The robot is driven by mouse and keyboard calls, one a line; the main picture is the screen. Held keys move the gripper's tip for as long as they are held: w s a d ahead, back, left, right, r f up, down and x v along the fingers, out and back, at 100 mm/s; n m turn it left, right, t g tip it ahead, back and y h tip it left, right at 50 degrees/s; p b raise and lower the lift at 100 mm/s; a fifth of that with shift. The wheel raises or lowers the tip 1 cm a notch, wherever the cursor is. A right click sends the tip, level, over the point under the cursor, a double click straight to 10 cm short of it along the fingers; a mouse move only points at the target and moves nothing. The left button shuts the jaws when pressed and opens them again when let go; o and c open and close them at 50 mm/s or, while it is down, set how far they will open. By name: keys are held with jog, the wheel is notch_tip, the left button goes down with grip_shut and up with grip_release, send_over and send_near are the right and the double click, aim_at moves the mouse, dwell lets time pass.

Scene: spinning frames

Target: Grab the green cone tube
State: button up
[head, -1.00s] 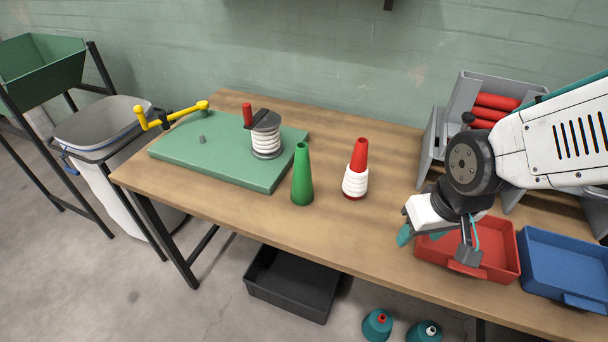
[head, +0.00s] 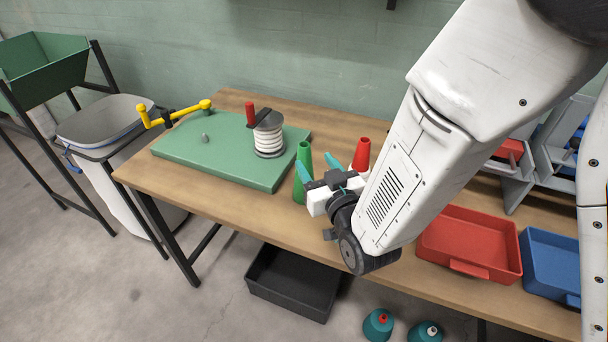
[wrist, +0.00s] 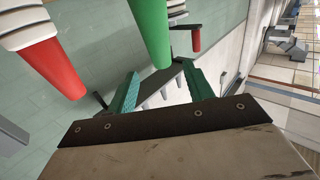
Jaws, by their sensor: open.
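The green cone tube (head: 302,172) stands upright on the wooden table, just in front of the green board. It also shows in the wrist view (wrist: 151,30), ahead of the fingers and toward the top. My gripper (head: 318,164) is open, with its teal fingers spread close to the cone. In the head view the near finger overlaps the cone; I cannot tell whether it touches. The wrist view shows the gap between the fingers (wrist: 160,88) empty. My gripper hides part of the cone's right side.
A red cone with white yarn (head: 361,156) stands close to the right, partly behind my gripper. The green board (head: 210,160) carries a white-wound spool (head: 268,140) and a yellow crank (head: 172,116). A red tray (head: 470,240) and a blue tray (head: 552,265) sit at the right.

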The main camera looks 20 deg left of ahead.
aim_at(307, 150)
jog(key=x, duration=0.6)
jog(key=shift+w+a+r, duration=0.2)
jog(key=shift+a+r, duration=0.1)
jog(key=shift+a, duration=0.05)
grip_shut()
